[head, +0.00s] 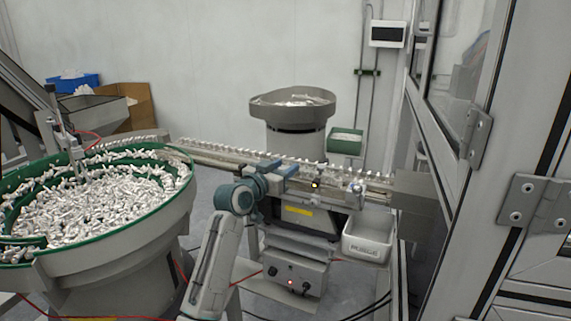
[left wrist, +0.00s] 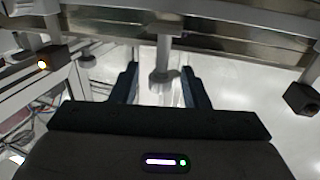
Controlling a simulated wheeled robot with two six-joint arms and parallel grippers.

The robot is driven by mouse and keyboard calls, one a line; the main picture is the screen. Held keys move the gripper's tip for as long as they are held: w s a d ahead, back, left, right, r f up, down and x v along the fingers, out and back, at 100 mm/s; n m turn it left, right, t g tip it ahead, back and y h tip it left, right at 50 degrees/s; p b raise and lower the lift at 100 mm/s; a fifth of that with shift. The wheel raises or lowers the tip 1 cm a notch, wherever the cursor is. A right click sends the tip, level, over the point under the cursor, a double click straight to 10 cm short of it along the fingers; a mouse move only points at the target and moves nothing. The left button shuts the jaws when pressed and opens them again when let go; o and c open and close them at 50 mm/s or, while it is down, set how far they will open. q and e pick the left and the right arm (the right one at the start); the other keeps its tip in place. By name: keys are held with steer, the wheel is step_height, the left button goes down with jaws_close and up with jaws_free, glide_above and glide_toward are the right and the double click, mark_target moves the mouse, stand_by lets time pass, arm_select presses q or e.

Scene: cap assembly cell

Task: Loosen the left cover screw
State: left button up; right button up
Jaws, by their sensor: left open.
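In the left wrist view, a grey post with a round knob (left wrist: 163,77) hangs down from the rail and looks like the left cover screw. My left gripper (left wrist: 160,80) is open, with one dark finger on each side of the knob. I cannot tell whether either finger touches it. In the head view my left gripper (head: 290,168) is at the linear feed rail (head: 225,157), and its arm comes up from below. The screw is not clear there, being small or hidden by the gripper. My right gripper is in neither view.
A dark sensor block with an orange light (head: 315,185) sits right of the gripper. A large bowl of caps (head: 165,205) stands left, a smaller bowl feeder (head: 292,105) behind. A white bin (head: 368,243) hangs below the rail. Machine framing (head: 480,150) closes the right side.

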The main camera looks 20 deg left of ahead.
arm_select(q)
steer(key=shift+w+d, duration=0.25)
steer(key=shift+w, duration=0.4)
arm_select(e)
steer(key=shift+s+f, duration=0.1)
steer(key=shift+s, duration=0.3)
arm_select(q)
steer(key=shift+a+f, duration=0.15)
steer(key=c, duration=0.8)
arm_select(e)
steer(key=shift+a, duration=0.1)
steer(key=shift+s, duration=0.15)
arm_select(q)
steer(key=shift+f, duration=0.1)
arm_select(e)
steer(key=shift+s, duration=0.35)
arm_select(q)
steer(key=shift+y+p, duration=0.3)
steer(key=shift+p, duration=0.1)
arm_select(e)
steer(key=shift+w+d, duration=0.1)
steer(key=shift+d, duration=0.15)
